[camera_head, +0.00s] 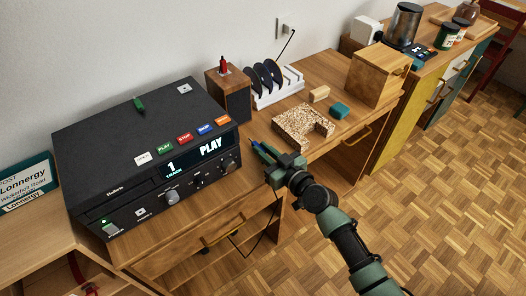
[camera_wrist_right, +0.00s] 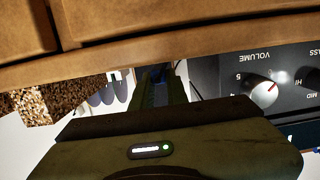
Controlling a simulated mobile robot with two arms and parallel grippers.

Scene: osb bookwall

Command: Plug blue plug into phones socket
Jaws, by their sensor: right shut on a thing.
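My right gripper (camera_head: 264,155) is shut on the blue plug (camera_head: 257,146), at the right of the player and above the desk's front edge. Only a little blue shows between the fingers in the head view, and a sliver of blue shows in the right wrist view (camera_wrist_right: 180,70). A dark cable hangs below the gripper. The black player (camera_head: 112,135) stands on the desk, its lit display reading PLAY. A small white-framed spot (camera_head: 140,212) at the lower left of its front may be the phones socket; its label is too small to read. My left gripper is not in view.
A green plug (camera_head: 139,104) stands on the player's top. A red plug (camera_head: 223,64) is on a wooden box (camera_head: 230,95). A white rack of discs (camera_head: 277,90), a speckled block (camera_head: 303,128) and a wooden box (camera_head: 378,75) stand to the right. Knobs (camera_head: 172,196) protrude from the player's front.

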